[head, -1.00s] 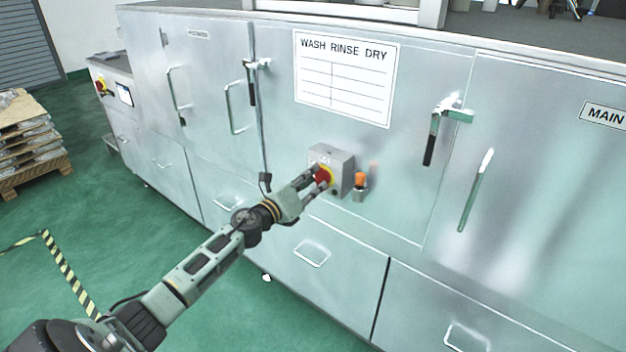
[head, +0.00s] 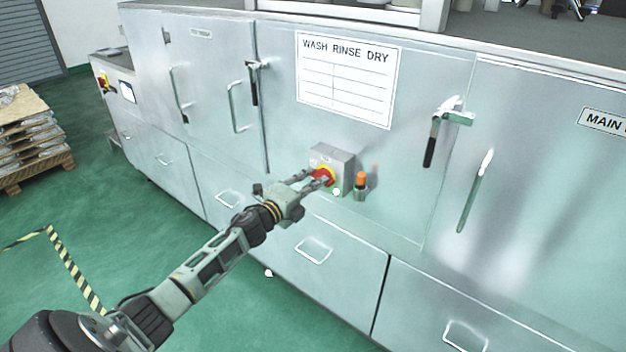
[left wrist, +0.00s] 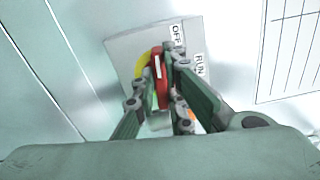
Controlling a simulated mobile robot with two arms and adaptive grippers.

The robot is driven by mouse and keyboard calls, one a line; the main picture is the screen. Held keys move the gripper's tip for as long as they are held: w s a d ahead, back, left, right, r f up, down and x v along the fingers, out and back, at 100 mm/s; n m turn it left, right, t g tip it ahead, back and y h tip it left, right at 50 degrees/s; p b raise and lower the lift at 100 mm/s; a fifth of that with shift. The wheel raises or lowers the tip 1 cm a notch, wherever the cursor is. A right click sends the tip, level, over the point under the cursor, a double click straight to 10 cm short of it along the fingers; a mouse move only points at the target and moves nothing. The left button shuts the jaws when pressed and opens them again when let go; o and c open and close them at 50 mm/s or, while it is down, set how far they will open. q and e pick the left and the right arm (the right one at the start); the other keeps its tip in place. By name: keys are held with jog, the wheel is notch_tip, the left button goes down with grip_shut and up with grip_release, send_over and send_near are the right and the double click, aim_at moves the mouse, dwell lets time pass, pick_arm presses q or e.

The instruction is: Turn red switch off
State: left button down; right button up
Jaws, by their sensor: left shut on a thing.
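The red switch (head: 322,174) is a red knob on a yellow ring, on a grey box (head: 341,158) fixed to the metal cabinet front. In the left wrist view the red knob (left wrist: 160,80) stands between the two fingers of my left gripper (left wrist: 166,88), which is shut on it. "OFF" and "RUN" labels show on the box (left wrist: 130,50) beside it. In the head view my left gripper (head: 312,180) reaches the knob from the lower left. The fingers partly hide the knob and ring. My right gripper is not in view.
An orange-capped fitting (head: 361,182) sticks out just right of the box. Door handles (head: 431,140) project from the cabinet. A "WASH RINSE DRY" sign (head: 345,80) is above. A pallet (head: 36,165) of stacked material stands at far left on open green floor.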

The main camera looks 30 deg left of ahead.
pick_arm(q)
jog(key=shift+f+n, duration=0.1)
jog(key=shift+n, duration=0.8)
jog(key=c, duration=1.8)
grip_release()
jog(key=shift+s, duration=0.1)
jog(key=s+a, duration=0.1)
jog(key=s, duration=1)
jog(key=shift+s, duration=0.4)
